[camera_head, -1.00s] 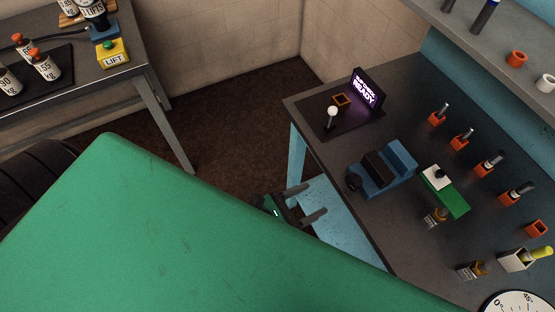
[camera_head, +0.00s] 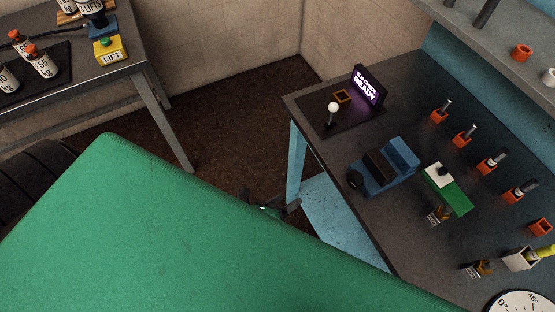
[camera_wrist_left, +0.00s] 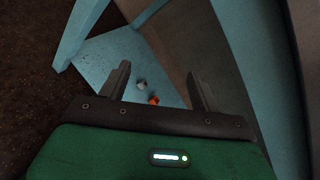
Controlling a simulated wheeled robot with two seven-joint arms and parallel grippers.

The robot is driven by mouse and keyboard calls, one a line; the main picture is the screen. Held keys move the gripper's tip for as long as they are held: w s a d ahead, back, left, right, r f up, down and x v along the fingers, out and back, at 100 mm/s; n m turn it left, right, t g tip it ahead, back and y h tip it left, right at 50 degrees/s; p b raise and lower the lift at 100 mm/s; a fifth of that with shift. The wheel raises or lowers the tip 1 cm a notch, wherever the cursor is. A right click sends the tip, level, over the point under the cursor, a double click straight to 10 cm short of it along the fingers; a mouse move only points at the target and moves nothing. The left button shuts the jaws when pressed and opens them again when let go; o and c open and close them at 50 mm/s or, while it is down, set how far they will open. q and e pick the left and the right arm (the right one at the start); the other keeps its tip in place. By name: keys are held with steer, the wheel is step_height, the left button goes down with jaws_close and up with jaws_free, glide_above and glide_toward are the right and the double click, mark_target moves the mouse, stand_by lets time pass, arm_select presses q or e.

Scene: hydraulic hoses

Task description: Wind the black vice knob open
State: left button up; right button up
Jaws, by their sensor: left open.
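The blue vice (camera_head: 398,160) with dark jaws sits on the grey workbench, near its front edge. Its black knob (camera_head: 354,180) is at the vice's left end, facing the bench edge. My left gripper (camera_head: 291,206) is below and left of the knob, outside the bench edge, partly hidden behind my green arm cover. In the left wrist view my left gripper (camera_wrist_left: 162,88) is open, with two dark fingers apart and nothing between them. The knob is not visible in that view. My right gripper is not in view.
The bench's blue leg (camera_head: 296,165) and blue lower shelf (camera_head: 335,215) are close to my left gripper. On the bench are a white-knobbed lever (camera_head: 332,112), a lit READY screen (camera_head: 369,88) and a green block (camera_head: 447,192). Small items lie on the lower shelf (camera_wrist_left: 105,65).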

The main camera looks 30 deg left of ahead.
arm_select(q)
steer(key=shift+s+a+f+n+g+y, duration=0.15)
steer(key=shift+a+f+n, duration=0.3)
steer(key=shift+f, duration=0.4)
steer(key=shift+w+a+f+n+g+y, duration=0.1)
steer(key=shift+a+f+n+g+y, duration=0.15)
steer(key=shift+f+n, duration=0.4)
steer(key=shift+s+a+f+n+g+y, duration=0.1)
steer(key=shift+a+f+n, duration=0.3)
steer(key=shift+f, duration=0.6)
steer(key=shift+c, duration=0.4)
